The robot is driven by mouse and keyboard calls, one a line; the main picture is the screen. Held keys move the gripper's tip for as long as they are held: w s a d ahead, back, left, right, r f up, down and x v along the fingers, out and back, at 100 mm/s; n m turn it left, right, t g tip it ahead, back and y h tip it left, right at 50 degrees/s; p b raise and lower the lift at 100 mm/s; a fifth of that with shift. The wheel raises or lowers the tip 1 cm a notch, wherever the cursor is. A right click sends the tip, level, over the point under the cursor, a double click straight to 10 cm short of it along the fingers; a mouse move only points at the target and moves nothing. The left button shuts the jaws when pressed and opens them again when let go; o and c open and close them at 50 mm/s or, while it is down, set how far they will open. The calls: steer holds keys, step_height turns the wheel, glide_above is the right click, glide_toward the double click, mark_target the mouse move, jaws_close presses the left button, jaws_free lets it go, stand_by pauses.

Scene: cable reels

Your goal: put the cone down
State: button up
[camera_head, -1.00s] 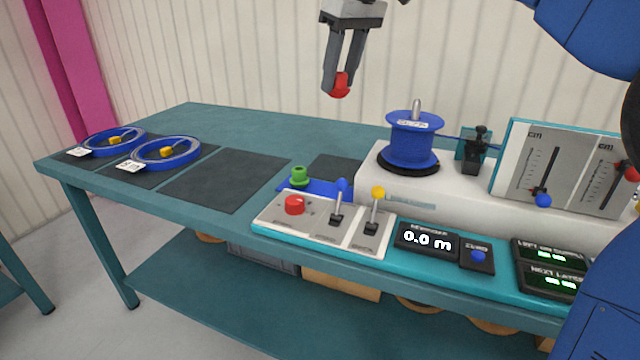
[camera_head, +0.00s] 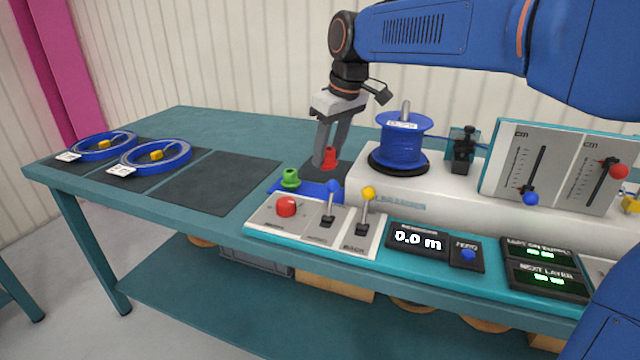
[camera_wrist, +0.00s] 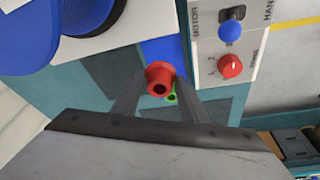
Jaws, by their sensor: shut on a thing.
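A small red cone (camera_head: 330,158) is between the fingertips of my gripper (camera_head: 327,160), which is shut on it. In the head view the cone is low, over or at the dark mat (camera_head: 328,172) behind the blue plate; I cannot tell whether it touches. In the wrist view the red cone (camera_wrist: 159,79) shows its round end with a dark hole, between my gripper's fingers (camera_wrist: 158,90). A green cone (camera_head: 290,178) stands on the blue plate (camera_head: 318,189) to the front left; in the wrist view the red cone partly hides the green one (camera_wrist: 171,97).
A blue cable reel (camera_head: 403,145) stands on the white machine just right of my gripper. The control panel with a red knob (camera_head: 286,206) and two levers is in front. Two blue rings (camera_head: 156,157) lie on mats at left. An empty dark mat (camera_head: 218,182) lies between.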

mark_target(334, 157)
steer(key=shift+f, duration=3.7)
steer(key=shift+f, duration=0.1)
steer(key=o, duration=1)
steer(key=shift+o, duration=0.2)
steer(key=v, duration=1.2)
